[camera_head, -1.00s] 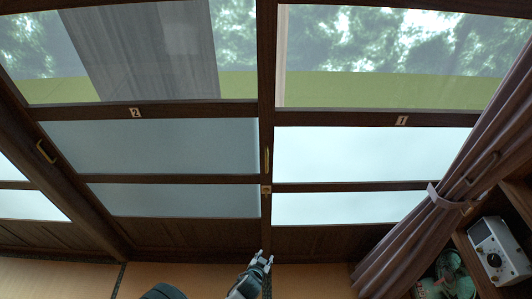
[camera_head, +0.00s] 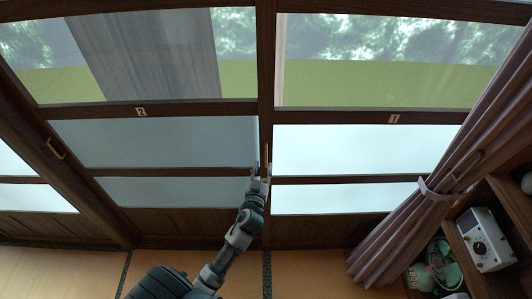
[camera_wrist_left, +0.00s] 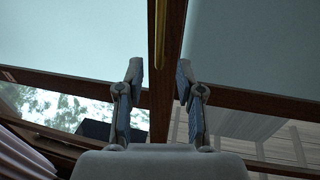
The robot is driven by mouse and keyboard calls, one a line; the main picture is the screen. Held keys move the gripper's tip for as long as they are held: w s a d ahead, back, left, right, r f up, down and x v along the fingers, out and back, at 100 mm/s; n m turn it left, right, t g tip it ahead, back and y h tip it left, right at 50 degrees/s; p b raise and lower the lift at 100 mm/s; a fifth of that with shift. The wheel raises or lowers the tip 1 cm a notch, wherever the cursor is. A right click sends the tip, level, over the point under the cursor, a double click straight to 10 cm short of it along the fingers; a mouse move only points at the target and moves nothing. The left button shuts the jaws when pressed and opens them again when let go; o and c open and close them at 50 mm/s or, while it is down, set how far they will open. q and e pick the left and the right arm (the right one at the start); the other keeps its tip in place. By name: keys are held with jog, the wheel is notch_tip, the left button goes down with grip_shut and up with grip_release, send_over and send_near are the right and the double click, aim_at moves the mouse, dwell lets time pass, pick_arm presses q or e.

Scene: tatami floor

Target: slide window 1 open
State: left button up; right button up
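Window 1 (camera_head: 350,150) is the right sliding panel, with dark wooden bars and a "1" label (camera_head: 394,118). It stands against window 2 (camera_head: 155,143) at a dark middle upright (camera_head: 266,60). A thin brass handle (camera_head: 267,155) runs along this upright; it also shows in the left wrist view (camera_wrist_left: 160,40). My left gripper (camera_head: 260,170) is raised at the lower end of the handle. In the left wrist view its fingers (camera_wrist_left: 160,70) are open, one on each side of the upright, with nothing gripped. Contact cannot be told. My right gripper is not in view.
A mauve curtain (camera_head: 440,180) is tied back over the right side of window 1. Shelves at the right hold a white device (camera_head: 483,240) and a green fan (camera_head: 442,268). Another brass handle (camera_head: 56,148) is at the left. Tatami (camera_head: 315,272) lies below the windows.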

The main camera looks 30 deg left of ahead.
aim_at(266, 156)
pick_arm(q)
jog(key=x, duration=0.7)
jog(key=shift+w+p, duration=0.1)
jog(key=shift+p, duration=0.25)
grip_shut()
